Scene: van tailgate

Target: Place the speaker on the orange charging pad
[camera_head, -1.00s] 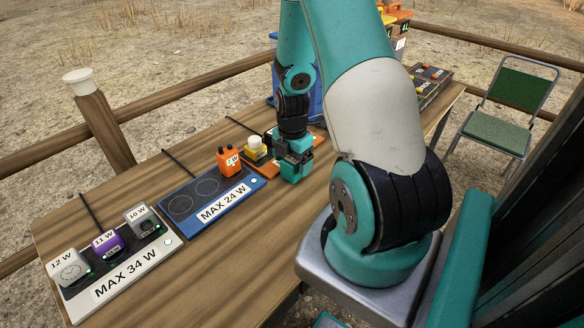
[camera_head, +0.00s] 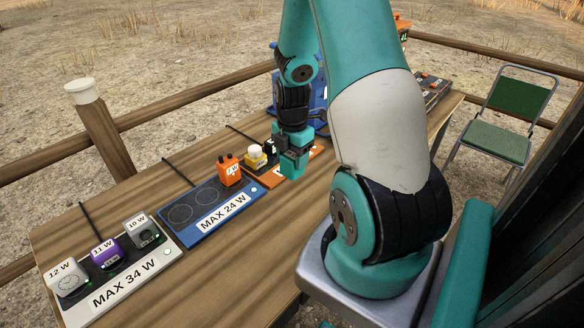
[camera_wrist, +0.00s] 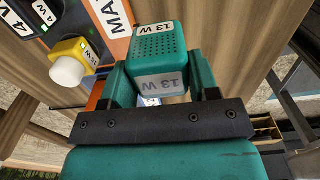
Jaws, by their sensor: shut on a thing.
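The speaker (camera_wrist: 160,44) is a teal block with a dotted grille and 13 W labels. My gripper (camera_head: 294,158) is shut on it, with one finger on each side in the wrist view. In the head view the gripper holds it over or just in front of the orange charging pad (camera_head: 270,180), hiding part of that pad. The orange pad also shows in the wrist view (camera_wrist: 119,47), beside the speaker. I cannot tell how high the speaker is above it. A yellow device with a white top (camera_head: 257,156) and a dark device (camera_head: 270,145) are at the orange pad.
The blue MAX 24 W pad (camera_head: 184,212) carries an orange device (camera_head: 229,170) and has bare circles. The table (camera_head: 255,250) is bare in front. A green chair (camera_head: 500,135) stands beyond.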

